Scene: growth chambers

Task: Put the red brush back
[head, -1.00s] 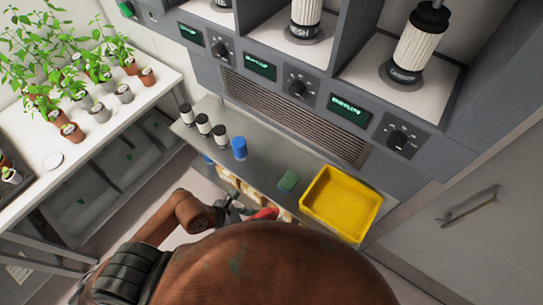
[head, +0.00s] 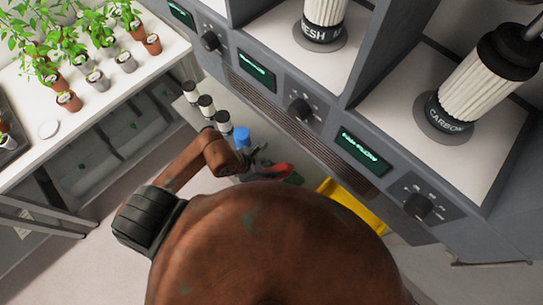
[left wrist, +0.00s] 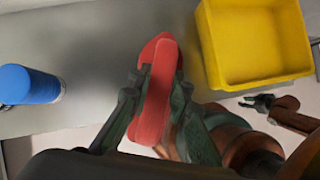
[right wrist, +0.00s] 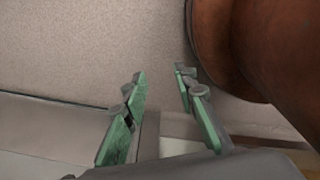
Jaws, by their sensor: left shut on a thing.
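The red brush (left wrist: 153,100) is held between the two fingers of my left gripper (left wrist: 163,82), over the grey ledge (left wrist: 110,35) in the left wrist view. In the head view the brush (head: 280,169) shows at the end of my left gripper (head: 262,167), partly hidden by my own body. I cannot tell from these views how high it is above the ledge. My right gripper (right wrist: 162,88) is open and empty in the right wrist view, with a pale floor-like surface beyond it.
A yellow tray (left wrist: 222,72) stands right of the brush on the ledge. A blue-capped bottle (left wrist: 30,85) is on the left. Several white, dark-capped jars (head: 206,106) stand farther left. Knobs (head: 418,206) and chambers rise behind the ledge.

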